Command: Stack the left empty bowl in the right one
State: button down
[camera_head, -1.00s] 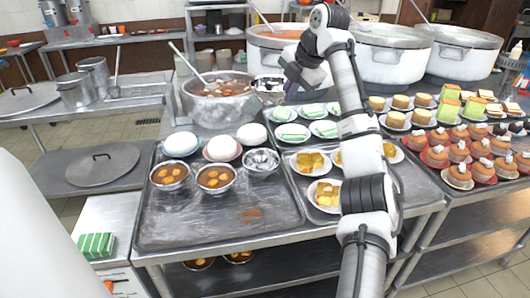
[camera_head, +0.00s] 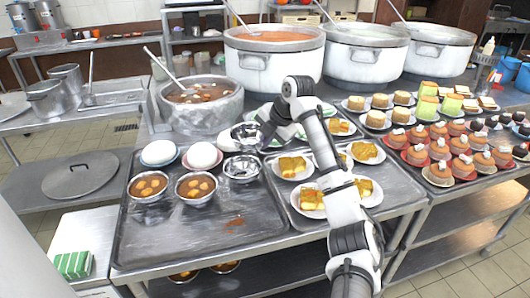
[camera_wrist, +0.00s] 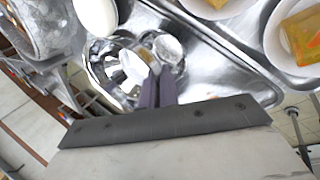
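The right empty bowl (camera_head: 242,168), shiny metal, stands upright on the left tray, beside the white buns. My gripper (camera_head: 262,143) is above and just behind it. The gripper is shut on the rim of the other empty metal bowl (camera_head: 246,130), which hangs in the air and partly covers a white bun. In the wrist view the dark fingers (camera_wrist: 159,88) are close together, with the held bowl (camera_wrist: 100,62) large on their left. The standing bowl (camera_wrist: 167,47) shows smaller beyond the fingertips. The exact gap between the two bowls is hard to tell.
Two bowls of orange-brown food (camera_head: 196,187) stand left of the standing bowl, near white buns (camera_head: 202,156). A stew pot (camera_head: 200,108) with a ladle is behind. Plates of yellow food (camera_head: 291,167) are on the right.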

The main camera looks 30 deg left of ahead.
jog(key=shift+f+p, duration=0.35)
jog(key=shift+f, duration=1.95)
jog(key=shift+f, duration=0.5)
jog(key=shift+f, duration=0.1)
jog(key=c, duration=1.6)
grip_release()
jog(key=shift+c, duration=0.2)
